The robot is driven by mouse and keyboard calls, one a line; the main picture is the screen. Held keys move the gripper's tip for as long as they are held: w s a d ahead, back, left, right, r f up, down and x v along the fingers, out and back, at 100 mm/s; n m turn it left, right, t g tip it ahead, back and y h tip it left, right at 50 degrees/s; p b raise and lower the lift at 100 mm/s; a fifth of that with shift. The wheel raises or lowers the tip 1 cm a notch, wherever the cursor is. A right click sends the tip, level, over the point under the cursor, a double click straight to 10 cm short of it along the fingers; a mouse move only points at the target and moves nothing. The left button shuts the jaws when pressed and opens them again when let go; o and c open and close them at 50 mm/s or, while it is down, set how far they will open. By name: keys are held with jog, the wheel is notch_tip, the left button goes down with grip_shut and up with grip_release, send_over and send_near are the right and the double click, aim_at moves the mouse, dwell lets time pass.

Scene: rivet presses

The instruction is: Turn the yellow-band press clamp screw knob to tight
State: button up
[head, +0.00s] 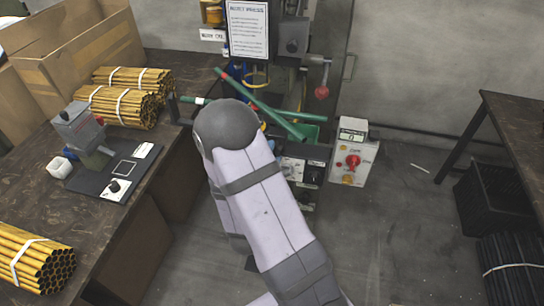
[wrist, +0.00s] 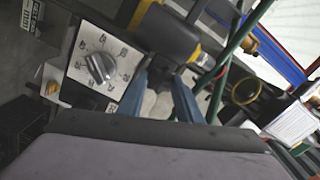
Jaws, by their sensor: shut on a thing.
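In the wrist view, a dark press body with yellow bands (wrist: 166,28) is at the top middle. A dark knob-like part (wrist: 167,61) sticks out from its underside toward me. The two blue fingers of my gripper (wrist: 165,76) come together on that part, one on each side, and appear shut on it. Whether the knob is tight does not show. In the head view, my arm covers the gripper and the knob.
A grey dial on a white plate (wrist: 100,68) sits left of my fingers. Green bars (wrist: 225,52) pass close on the right. In the head view, a red-ball lever (head: 321,92) and a control box with a red button (head: 353,161) stand right of my arm. Open floor lies farther right.

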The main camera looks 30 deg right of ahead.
jog(key=shift+m, duration=0.8)
jog(key=o, duration=1)
jog(key=shift+o, duration=0.2)
jog(key=p+v, duration=0.6)
jog(key=v, duration=0.1)
